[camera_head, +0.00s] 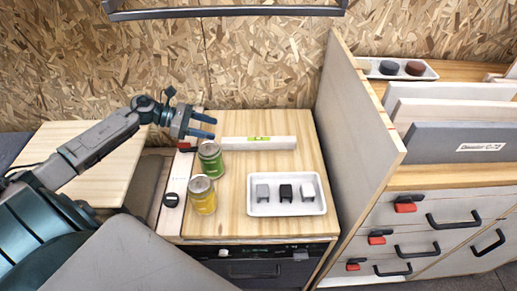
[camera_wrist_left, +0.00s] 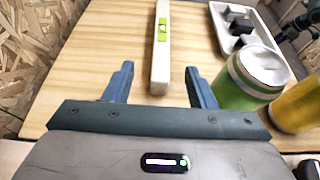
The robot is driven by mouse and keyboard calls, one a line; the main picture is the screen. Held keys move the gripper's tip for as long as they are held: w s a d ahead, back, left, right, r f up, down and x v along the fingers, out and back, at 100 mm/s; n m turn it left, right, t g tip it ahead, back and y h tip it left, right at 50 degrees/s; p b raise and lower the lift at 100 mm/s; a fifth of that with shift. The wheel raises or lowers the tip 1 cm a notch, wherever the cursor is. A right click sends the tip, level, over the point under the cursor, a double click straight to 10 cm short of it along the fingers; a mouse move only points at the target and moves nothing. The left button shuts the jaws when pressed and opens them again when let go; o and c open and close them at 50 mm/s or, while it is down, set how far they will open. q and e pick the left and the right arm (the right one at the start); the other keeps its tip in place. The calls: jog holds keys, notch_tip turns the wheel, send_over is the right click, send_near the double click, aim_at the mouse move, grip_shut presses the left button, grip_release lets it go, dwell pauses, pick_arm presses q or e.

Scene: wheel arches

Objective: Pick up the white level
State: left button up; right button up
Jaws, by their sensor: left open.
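The white level (camera_head: 272,143) is a long white bar with a green vial window, lying flat on the wooden worktop behind the cans. In the left wrist view the white level (camera_wrist_left: 160,62) runs away from me, its near end close to the space between my fingertips. My left gripper (camera_head: 205,127) is open and empty, at the left end of the level. Its two blue fingers also show in the left wrist view (camera_wrist_left: 158,82), spread to either side of the level's near end. I cannot tell their height above it. My right gripper is not in view.
A green can (camera_head: 210,160) and a yellow can (camera_head: 202,195) stand close to my left gripper. A white tray (camera_head: 260,208) with three small clips lies at the front right. A tall panel (camera_head: 352,110) bounds the worktop (camera_head: 235,180) on the right.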

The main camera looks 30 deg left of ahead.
aim_at(243, 139)
pick_arm(q)
jog(key=shift+f, duration=0.25)
jog(key=shift+w+d, duration=0.1)
jog(key=shift+d, duration=0.1)
jog(key=x, duration=0.4)
jog(key=shift+p+x, duration=0.35)
jog(key=shift+x, duration=0.45)
jog(key=shift+f+p+x, duration=0.2)
jog(key=shift+p+x, duration=0.4)
jog(key=shift+x, duration=1.8)
grip_shut()
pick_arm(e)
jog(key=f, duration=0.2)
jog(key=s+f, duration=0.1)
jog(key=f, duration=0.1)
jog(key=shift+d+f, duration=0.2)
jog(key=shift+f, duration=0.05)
